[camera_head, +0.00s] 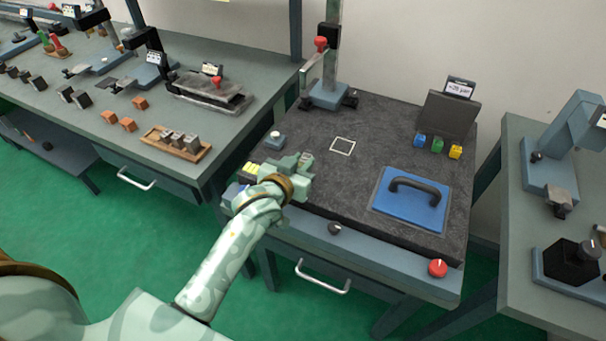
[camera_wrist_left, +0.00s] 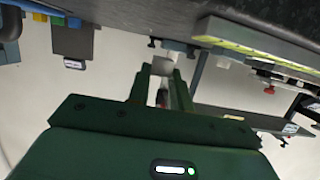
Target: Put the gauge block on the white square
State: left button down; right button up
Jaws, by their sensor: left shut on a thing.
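The white square (camera_head: 342,146) is a thin white outline on the dark granite plate, right of my left gripper in the head view. My left gripper (camera_head: 303,162) is above the plate's left front part, apart from the square. In the left wrist view its fingers (camera_wrist_left: 161,76) are shut on a small grey block, the gauge block (camera_wrist_left: 162,65). In the head view the block is mostly hidden by the gripper. My right gripper is not in view.
The granite plate (camera_head: 300,122) carries a gauge stand (camera_head: 328,92) at the back, a blue pad with a black handle (camera_head: 418,188) at right, and small blue, green and yellow blocks (camera_head: 437,145). A round-topped button (camera_head: 275,137) stands at left. The plate around the square is clear.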

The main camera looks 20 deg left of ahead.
pick_arm(q)
jog(key=f, duration=0.1)
jog(key=f+b, duration=0.2)
jog(key=f, duration=0.1)
jog(key=shift+w, duration=0.25)
jog(key=shift+r, duration=0.15)
jog(key=c, duration=1.3)
grip_release()
